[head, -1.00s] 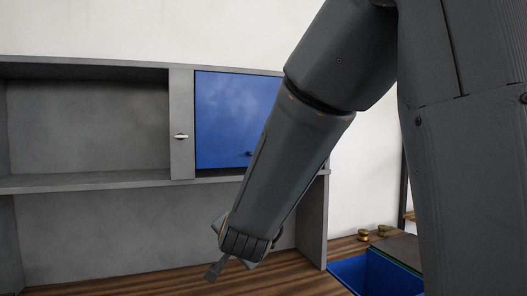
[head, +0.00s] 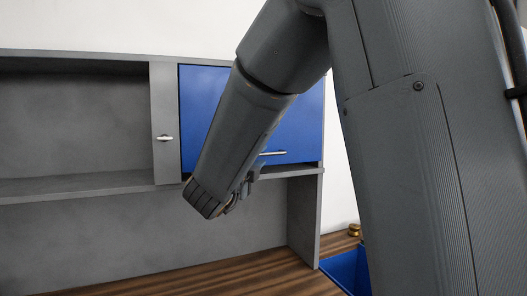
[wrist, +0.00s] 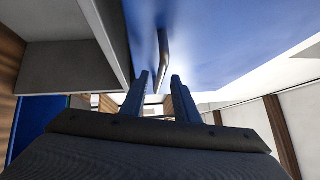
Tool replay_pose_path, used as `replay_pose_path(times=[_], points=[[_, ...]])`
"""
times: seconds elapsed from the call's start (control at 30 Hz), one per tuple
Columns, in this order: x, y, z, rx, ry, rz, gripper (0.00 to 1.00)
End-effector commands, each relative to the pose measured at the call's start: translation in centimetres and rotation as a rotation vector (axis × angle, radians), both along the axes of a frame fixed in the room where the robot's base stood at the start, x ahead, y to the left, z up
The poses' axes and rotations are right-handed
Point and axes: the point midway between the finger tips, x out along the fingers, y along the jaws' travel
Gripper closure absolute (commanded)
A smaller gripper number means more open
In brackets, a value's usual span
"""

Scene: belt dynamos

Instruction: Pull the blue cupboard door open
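The blue cupboard door (head: 300,110) is shut flush in the upper right of the grey cupboard, partly hidden behind my arm. Its silver bar handle (head: 272,153) runs along the door's lower edge. My gripper (head: 252,172) is just below the door's lower edge, near the handle's left part; my arm hides some of it. In the wrist view the blue door (wrist: 230,35) fills the top. There my gripper (wrist: 160,78) has its two fingers apart, and the handle (wrist: 163,45) lines up with the gap between them. I cannot tell whether they touch it.
A narrow grey panel with a small silver handle (head: 165,138) adjoins the door on the left. An open grey shelf (head: 70,120) is farther left. Below are a wooden worktop (head: 200,280), a blue bin (head: 345,268) and a brass piece (head: 354,229) at right.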

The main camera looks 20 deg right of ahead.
Motion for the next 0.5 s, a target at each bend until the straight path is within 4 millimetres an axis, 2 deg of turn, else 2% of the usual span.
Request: replay_pose_path(times=[0.2, 0.5], points=[[1.6, -1.8, 0.4, -0.001, 0.001, -0.001, 0.72], [1.9, -2.1, 0.3, 0.000, 0.001, -0.001, 0.72]])
